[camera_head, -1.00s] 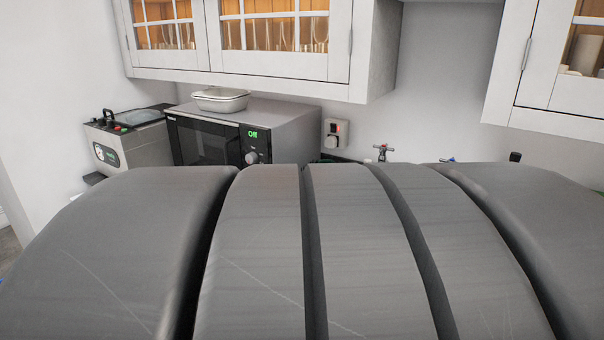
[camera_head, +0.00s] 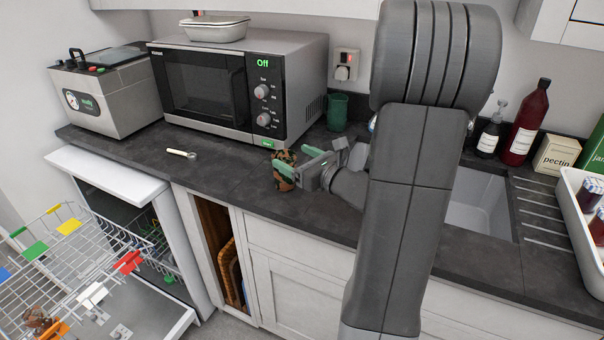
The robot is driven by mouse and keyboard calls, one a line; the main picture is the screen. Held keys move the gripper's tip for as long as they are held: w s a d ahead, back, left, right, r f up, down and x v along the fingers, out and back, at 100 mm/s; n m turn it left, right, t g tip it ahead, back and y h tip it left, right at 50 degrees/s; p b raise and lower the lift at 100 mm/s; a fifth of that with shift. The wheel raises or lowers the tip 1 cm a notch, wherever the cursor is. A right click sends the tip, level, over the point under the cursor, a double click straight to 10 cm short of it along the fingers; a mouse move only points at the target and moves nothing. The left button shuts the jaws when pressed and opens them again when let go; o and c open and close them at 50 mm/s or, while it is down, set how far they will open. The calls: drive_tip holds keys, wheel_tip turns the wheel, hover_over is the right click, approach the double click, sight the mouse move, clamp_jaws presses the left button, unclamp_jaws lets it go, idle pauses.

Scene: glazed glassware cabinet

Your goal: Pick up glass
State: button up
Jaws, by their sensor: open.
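A dark green tumbler (camera_head: 338,112) stands upright on the dark worktop, right of the microwave and below the wall socket. A cup with a brown, black and green mottled pattern (camera_head: 285,181) stands on the worktop in front of the microwave. My gripper (camera_head: 297,160) is open, with green finger pads, low over the worktop at this mottled cup. One finger overlaps the cup in the picture; I cannot tell whether it touches it or whether the cup is between the fingers. The green tumbler is behind my gripper, apart from it.
The microwave (camera_head: 200,92) carries a white dish (camera_head: 214,29). A peeler-like utensil (camera_head: 181,153) lies on the worktop. An open dishwasher with a pulled-out rack (camera_head: 75,255) is at lower left. Right of my arm are the sink (camera_head: 480,207), bottles (camera_head: 527,125) and a white tray (camera_head: 572,205).

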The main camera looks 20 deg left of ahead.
drive_tip(key=shift+m+t, duration=0.4)
drive_tip(key=shift+m, duration=0.1)
drive_tip(key=f, duration=0.2)
drive_tip(key=w+f, duration=0.1)
drive_tip(key=f, duration=0.5)
drive_tip(key=shift+w+d+b, duration=0.1)
drive_tip(key=shift+w+b, duration=0.05)
drive_tip(key=shift+b, duration=0.25)
drive_tip(key=shift+r+x, duration=0.2)
drive_tip(key=shift+x, duration=0.95)
drive_tip(key=shift+p+x, duration=0.7)
drive_tip(key=shift+x, duration=1.95)
drive_tip(key=c, duration=1.2)
